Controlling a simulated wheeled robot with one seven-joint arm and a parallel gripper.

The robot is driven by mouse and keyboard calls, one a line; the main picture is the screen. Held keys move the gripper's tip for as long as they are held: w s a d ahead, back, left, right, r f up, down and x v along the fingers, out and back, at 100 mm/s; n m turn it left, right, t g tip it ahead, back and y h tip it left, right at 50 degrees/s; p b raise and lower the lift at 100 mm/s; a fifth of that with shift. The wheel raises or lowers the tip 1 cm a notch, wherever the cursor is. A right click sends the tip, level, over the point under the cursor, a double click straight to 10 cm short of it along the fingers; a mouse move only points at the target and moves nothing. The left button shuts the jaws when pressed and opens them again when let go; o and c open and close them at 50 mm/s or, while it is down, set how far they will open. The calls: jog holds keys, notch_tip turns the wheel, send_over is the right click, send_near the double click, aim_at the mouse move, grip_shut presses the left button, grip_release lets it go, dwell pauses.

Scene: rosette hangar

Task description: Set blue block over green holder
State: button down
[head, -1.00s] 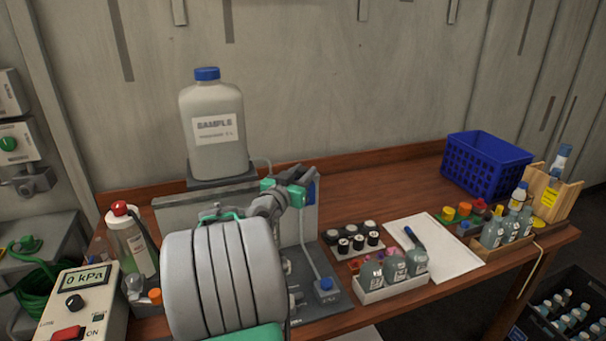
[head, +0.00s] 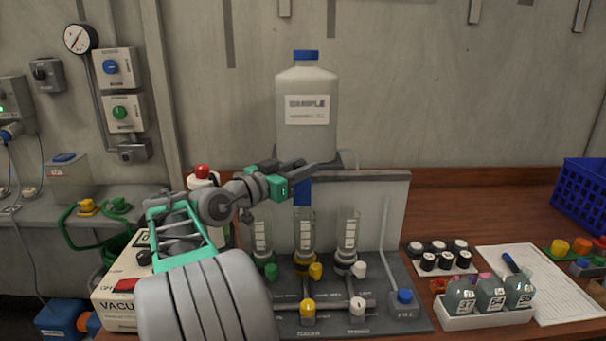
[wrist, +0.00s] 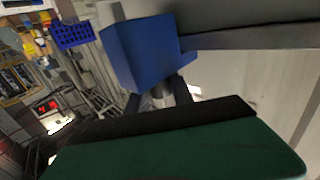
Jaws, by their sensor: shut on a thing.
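The blue block (head: 303,191) is held in my gripper (head: 296,181), in front of the wall panel and just below the sample bottle. It hangs above the middle of three clear graduated cylinders, apart from the rack base as far as I can see. In the wrist view the blue block (wrist: 145,52) sits at the end of my gripper (wrist: 160,95), with much of the fingers hidden. No separate green holder is plain to me; the left cylinder (head: 262,237) has a green knob (head: 271,271) at its foot.
The sample bottle (head: 307,115) stands right behind the block. Yellow and white valve knobs (head: 308,308) stick up from the rack base. A white tray of small bottles (head: 487,318), a paper sheet (head: 540,280) and a blue crate (head: 582,200) are at right.

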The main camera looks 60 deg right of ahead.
jog(key=shift+w+a, duration=0.25)
jog(key=shift+w, duration=0.25)
jog(key=c, duration=1.1)
grip_release()
